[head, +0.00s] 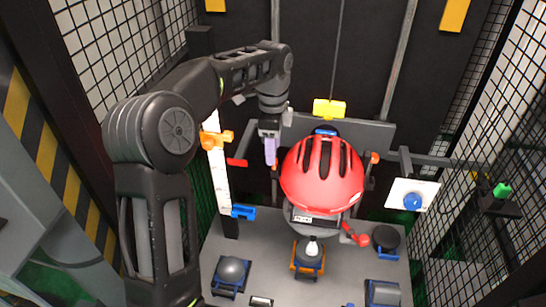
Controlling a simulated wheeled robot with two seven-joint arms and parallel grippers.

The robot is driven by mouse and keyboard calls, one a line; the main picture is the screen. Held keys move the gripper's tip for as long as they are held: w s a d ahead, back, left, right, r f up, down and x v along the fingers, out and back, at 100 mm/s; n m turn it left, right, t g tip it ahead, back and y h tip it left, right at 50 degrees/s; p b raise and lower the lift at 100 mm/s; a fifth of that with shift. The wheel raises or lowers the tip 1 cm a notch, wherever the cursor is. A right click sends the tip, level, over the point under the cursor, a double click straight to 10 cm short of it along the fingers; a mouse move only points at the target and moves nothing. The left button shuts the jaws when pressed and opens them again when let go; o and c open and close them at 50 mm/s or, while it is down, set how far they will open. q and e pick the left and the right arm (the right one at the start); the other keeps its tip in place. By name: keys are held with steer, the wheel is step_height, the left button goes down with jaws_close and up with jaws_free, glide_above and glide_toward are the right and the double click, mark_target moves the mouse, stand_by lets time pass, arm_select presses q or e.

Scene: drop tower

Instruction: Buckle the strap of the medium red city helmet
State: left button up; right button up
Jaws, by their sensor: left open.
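The red city helmet (322,178) sits upright in the middle of the drop tower, its vented shell facing up, above a grey holder with a small label. I cannot make out its strap or buckle; the shell hides what is beneath it. My left gripper (269,150) points down just left of the helmet, at about the height of its upper left side. It is open and looks empty, with a small gap to the shell. My right gripper is not in view.
A white scale post (217,170) with an orange clamp (216,138) stands left of my gripper. A yellow block (329,108) is behind the helmet. Anvils (231,270) stand on the grey base, with a red-knobbed lever (358,238). Mesh panels close both sides.

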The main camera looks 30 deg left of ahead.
arm_select(q)
step_height(320, 180, up, 4)
steer(key=shift+f+p, duration=0.1)
steer(key=shift+p, duration=0.25)
steer(key=shift+s, duration=0.1)
stand_by(0.6)
